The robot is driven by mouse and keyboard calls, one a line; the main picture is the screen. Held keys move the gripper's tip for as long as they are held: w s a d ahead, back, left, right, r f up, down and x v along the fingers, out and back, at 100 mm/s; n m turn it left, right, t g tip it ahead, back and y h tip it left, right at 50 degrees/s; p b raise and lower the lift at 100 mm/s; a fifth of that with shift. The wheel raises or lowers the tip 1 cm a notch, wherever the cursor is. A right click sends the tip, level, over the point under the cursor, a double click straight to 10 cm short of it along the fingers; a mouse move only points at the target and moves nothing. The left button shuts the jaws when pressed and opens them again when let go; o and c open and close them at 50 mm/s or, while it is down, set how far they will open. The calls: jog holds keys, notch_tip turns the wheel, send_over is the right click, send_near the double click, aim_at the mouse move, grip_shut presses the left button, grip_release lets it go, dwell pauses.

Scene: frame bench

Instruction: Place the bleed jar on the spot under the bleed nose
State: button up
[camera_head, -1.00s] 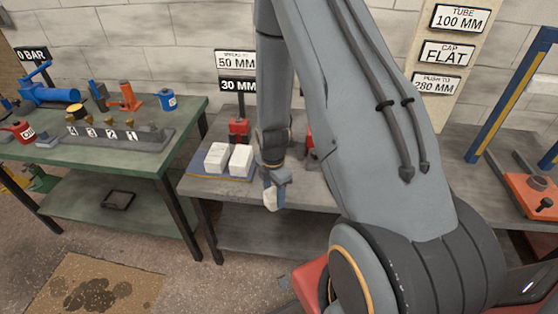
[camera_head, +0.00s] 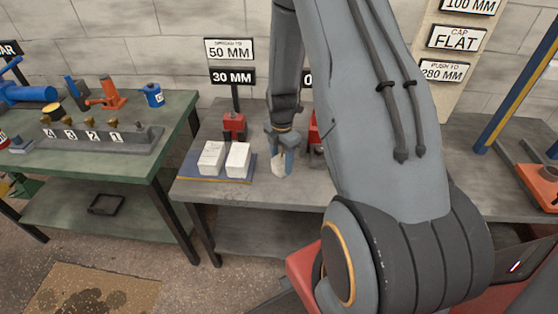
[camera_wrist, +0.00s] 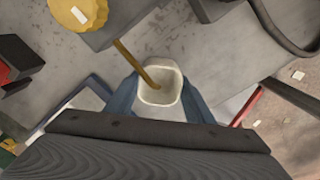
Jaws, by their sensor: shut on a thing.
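My gripper (camera_head: 281,152) is shut on the bleed jar (camera_head: 279,168), a small whitish, open-topped cup. In the head view it is over the middle bench, right of two white blocks. In the wrist view the jar (camera_wrist: 158,96) sits upright between the blue fingers of my gripper (camera_wrist: 160,100). A thin brass tube (camera_wrist: 130,55), which looks like the bleed nose, slants down from a grey block and overlaps the jar's mouth. I cannot tell whether its tip is inside the jar or above it. The spot under the nose is hidden.
Two white blocks (camera_head: 224,160) lie on a blue plate beside the gripper. A red device (camera_head: 234,126) stands behind them. A yellow knob (camera_wrist: 78,12) and a dark curved hose (camera_wrist: 285,35) are close in the wrist view. The green bench (camera_head: 60,155) is at left.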

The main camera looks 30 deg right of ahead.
jog(key=shift+s+a+f, duration=0.1)
jog(key=shift+a+f, duration=0.15)
jog(key=shift+f, duration=0.1)
jog(key=shift+s+r, duration=0.1)
jog(key=shift+s, duration=0.05)
jog(key=shift+d, duration=0.2)
jog(key=o, duration=1.1)
notch_tip(320, 180, up, 11)
jog(key=b, duration=0.3)
jog(key=shift+s+a+r+m+t, duration=0.2)
jog(key=shift+s+a+r+m, duration=1.3)
jog(key=shift+s+a+m, duration=1.45)
jog(key=shift+s+a+r+m+t, duration=0.2)
jog(key=shift+s+a+r+m, duration=1.65)
jog(key=shift+m, duration=1.95)
jog(key=shift+s+a+r+m+t, duration=0.2)
jog(key=shift+s+a+r+m, duration=1)
jog(key=shift+s+a+m, duration=1.9)
